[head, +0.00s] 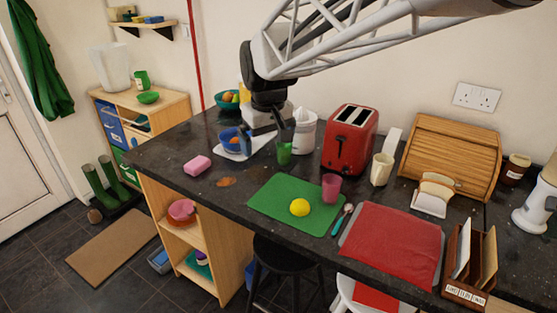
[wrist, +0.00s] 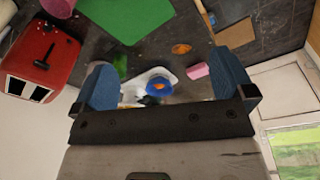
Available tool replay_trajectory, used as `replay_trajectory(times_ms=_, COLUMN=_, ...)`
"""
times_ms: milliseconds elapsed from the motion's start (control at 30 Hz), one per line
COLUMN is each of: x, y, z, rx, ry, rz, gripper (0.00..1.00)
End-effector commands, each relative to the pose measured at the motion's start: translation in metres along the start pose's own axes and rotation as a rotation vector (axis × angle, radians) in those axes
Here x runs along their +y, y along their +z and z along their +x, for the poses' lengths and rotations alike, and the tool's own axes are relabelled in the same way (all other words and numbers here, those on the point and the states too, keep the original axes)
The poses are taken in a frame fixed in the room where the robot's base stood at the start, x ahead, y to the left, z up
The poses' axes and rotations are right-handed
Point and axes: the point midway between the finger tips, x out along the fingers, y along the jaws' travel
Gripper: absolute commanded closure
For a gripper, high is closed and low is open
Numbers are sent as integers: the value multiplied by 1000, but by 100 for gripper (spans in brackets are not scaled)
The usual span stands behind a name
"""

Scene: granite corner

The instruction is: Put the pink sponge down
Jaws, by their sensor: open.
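The pink sponge (head: 197,165) lies on the dark counter near its left end in the head view. It also shows in the wrist view (wrist: 197,71), beside one finger in the picture and apart from it. My gripper (head: 265,138) is above the counter's back part, to the right of the sponge in the head view. In the wrist view my gripper (wrist: 168,84) has its two blue fingers wide apart, with nothing held between them.
A blue bowl (wrist: 160,86) on a white tray and a green cup (head: 284,153) stand below my gripper. A flat orange-brown patch (head: 226,182) is near the sponge. A green mat (head: 273,206) holds a lemon and pink cup. A red toaster (head: 350,138) stands right.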

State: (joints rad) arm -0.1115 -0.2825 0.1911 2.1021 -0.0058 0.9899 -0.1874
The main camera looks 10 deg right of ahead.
Motion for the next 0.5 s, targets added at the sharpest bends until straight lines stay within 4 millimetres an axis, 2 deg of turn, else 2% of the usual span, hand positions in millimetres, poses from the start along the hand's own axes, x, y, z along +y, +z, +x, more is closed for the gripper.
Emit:
replay_trajectory(times_ms=33, x=1, y=18, z=-3, rx=6, ry=3, rz=20, gripper=0)
replay_trajectory(times_ms=100, x=2, y=40, z=-5, rx=14, ry=6, rz=48, gripper=0)
replay_trajectory(times_ms=500, x=-2, y=165, z=-1, rx=57, ry=23, rz=207, gripper=0)
